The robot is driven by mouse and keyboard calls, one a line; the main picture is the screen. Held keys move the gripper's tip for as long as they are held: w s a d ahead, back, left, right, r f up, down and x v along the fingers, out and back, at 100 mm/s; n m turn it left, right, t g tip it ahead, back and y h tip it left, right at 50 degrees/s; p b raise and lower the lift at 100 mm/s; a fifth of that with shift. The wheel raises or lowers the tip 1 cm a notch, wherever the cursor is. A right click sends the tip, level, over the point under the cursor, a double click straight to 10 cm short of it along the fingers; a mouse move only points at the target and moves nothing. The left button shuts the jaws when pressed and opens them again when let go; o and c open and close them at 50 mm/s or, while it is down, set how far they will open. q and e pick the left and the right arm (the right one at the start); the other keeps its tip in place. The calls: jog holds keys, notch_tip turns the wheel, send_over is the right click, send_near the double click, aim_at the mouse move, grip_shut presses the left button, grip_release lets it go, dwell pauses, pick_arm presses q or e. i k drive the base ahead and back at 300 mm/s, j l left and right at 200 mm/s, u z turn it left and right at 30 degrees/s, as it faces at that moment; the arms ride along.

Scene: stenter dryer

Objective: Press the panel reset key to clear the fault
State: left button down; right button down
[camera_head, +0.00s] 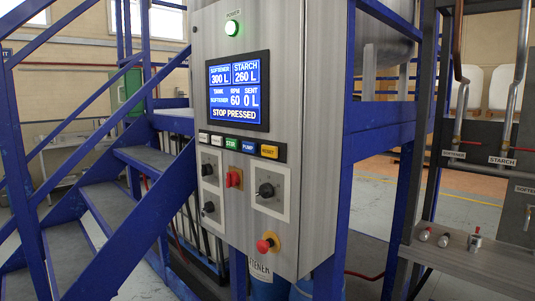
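The grey control panel (283,60) stands upright in the middle of the view. A row of keys runs below its screen, with a yellow reset key (269,152) at the right end. Left of it are a blue pump key (248,147), a green stir key (231,143) and paler keys with small lettering. The blue screen (238,90) reads softener 300 L, starch 260 L, RPM 60, sent 0 L and "STOP PRESSED". A red stop button (265,245) on a yellow base sits low on the panel. Neither of my grippers is in view.
Black knobs (265,191) and a red switch (233,178) sit below the keys. Blue stairs with railings (110,205) stand left. A grey bench (480,262) with pipes above stands right.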

aim_at(269, 152)
jog(key=j+z, duration=0.35)
jog(key=j, duration=1.85)
